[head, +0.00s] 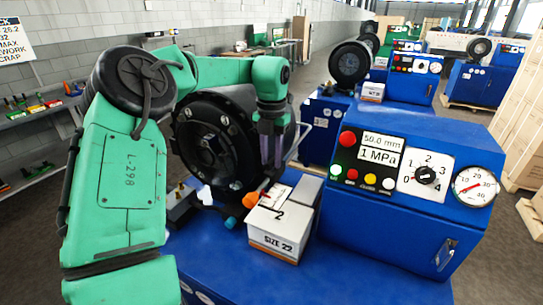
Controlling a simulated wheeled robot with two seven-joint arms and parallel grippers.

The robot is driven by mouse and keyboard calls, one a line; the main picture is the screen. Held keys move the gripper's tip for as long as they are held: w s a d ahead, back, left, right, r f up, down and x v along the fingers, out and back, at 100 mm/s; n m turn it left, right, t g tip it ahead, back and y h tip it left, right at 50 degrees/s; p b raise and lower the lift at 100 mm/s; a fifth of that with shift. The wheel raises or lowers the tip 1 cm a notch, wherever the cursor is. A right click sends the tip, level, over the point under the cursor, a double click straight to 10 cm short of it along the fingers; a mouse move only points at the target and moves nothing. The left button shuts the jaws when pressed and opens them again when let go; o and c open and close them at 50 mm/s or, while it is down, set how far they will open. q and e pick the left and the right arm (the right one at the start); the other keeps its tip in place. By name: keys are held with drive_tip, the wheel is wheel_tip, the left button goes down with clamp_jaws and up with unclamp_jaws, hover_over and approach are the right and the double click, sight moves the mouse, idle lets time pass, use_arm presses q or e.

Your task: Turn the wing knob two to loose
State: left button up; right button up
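The blue crimper machine has a round black crimping head (205,140) at its left. A small orange knob (250,200) and a teal knob (231,222) sit low in front of the head. I cannot tell which of these, if either, is wing knob two, or whether it is tight or loose. My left arm reaches over from the left, and my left gripper (271,155) points down in front of the head's right side, above the orange knob and apart from it. Its fingers are too small and dark to read. My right gripper is out of view.
A white box (275,240) marked SIZE 22 stands on the blue bench right of the knobs. A control panel (385,170) with buttons, a dial and a gauge (475,187) is further right. More blue machines stand behind. A shelf (40,115) lines the left wall.

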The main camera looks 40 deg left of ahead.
use_arm(q)
drive_tip(key=shift+w+r, duration=0.1)
drive_tip(key=shift+r, duration=0.2)
wheel_tip(320, 180, up, 7)
drive_tip(key=shift+a+r+b, duration=0.1)
drive_tip(key=shift+r+b, duration=0.1)
drive_tip(key=shift+b, duration=0.25)
wheel_tip(320, 180, up, 7)
drive_tip(key=p, duration=0.2)
hover_over(272, 159)
drive_tip(key=shift+f, duration=0.25)
